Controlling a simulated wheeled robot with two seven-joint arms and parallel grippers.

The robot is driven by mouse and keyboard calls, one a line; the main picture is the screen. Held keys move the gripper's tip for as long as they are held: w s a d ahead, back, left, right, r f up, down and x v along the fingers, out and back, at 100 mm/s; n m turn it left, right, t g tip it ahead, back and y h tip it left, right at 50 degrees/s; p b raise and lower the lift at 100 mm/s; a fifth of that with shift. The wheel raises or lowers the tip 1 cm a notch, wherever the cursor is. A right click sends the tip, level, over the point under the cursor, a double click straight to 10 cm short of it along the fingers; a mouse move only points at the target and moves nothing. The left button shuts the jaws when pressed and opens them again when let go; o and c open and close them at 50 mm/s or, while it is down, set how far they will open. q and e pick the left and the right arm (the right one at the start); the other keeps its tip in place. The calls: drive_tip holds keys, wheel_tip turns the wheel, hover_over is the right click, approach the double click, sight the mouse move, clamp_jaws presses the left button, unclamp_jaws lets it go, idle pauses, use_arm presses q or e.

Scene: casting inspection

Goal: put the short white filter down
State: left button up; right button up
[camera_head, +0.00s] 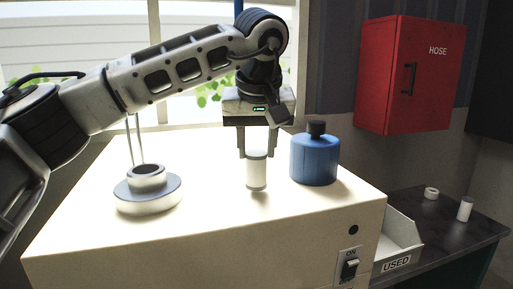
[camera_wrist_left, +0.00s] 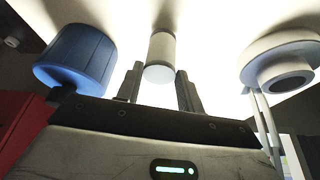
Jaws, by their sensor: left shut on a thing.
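The short white filter (camera_head: 257,172) is a small white cylinder, upright between the fingers of my left gripper (camera_head: 257,150). The gripper points down and is shut on the filter's upper part. The filter hangs low over the glowing white top of the cabinet (camera_head: 222,215); I cannot tell whether its base touches. In the left wrist view the filter (camera_wrist_left: 160,52) shows beyond the two dark fingers (camera_wrist_left: 158,88). My right gripper is in neither view.
A blue bottle with a black cap (camera_head: 315,160) stands just right of the filter. A round white flanged casting (camera_head: 148,192) is on the left. A bin marked USED (camera_head: 398,262), a white ring (camera_head: 431,193) and a white cylinder (camera_head: 465,209) are at the right. A red HOSE cabinet (camera_head: 405,75) hangs behind.

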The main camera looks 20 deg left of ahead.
use_arm(q)
drive_tip(key=shift+f, duration=0.45)
drive_tip(key=shift+f, duration=0.15)
drive_tip(key=o, duration=1.1)
drive_tip(key=v, duration=1.2)
drive_tip(key=shift+r, duration=0.2)
